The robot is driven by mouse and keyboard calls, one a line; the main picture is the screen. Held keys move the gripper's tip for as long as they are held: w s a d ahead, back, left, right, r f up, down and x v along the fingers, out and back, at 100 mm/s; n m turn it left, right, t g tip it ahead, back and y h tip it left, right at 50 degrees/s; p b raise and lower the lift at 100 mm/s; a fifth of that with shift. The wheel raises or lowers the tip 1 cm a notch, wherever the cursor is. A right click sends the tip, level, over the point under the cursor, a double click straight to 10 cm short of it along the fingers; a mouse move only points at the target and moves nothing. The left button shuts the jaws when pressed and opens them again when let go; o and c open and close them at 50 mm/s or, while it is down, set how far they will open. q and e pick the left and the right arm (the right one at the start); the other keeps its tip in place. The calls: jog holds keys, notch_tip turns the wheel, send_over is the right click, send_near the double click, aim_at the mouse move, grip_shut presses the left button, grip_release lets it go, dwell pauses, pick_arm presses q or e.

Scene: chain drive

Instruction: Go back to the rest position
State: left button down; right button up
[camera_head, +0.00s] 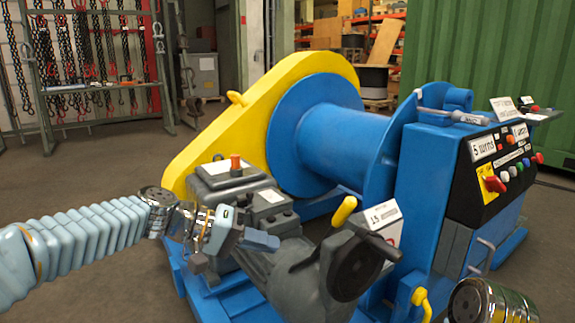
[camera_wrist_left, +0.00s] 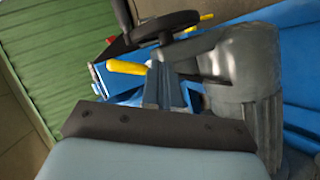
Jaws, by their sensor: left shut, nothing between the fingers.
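My left arm comes in from the left edge of the head view. My left gripper (camera_head: 262,240) is shut and empty, in front of the grey motor unit of the blue and yellow winch. In the left wrist view its closed fingers (camera_wrist_left: 165,85) point toward the black handwheel and a yellow handle, and I cannot tell the gap to them. A metallic part of my right arm shows at the bottom right of the head view; its gripper is out of view.
The winch has a blue drum (camera_head: 318,130), a yellow chain guard (camera_head: 215,130), a black handwheel (camera_head: 355,268) and a control panel (camera_head: 508,160) at right. A chain rack (camera_head: 95,85) stands at the back left. Floor at left is clear.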

pick_arm(q)
jog(key=s+a+f+n+y+p, duration=0.1)
jog(key=a+f+n+y+p, duration=0.15)
jog(key=f, duration=1.15)
jog(key=s+a+f+n+y+p, duration=0.1)
jog(key=a+f+n+y+p, duration=0.2)
jog(key=f, duration=1)
jog(key=s+a+f+m+y+p, duration=0.1)
jog(key=s+f+p, duration=0.1)
jog(key=s+f, duration=0.5)
jog(key=s+f+g+y+p, duration=0.1)
jog(key=s+f+y+p, duration=0.1)
jog(key=s+f, duration=0.5)
jog(key=s, duration=0.3)
jog(key=shift+s+a+m+p, duration=0.3)
jog(key=shift+s+a+m, duration=0.05)
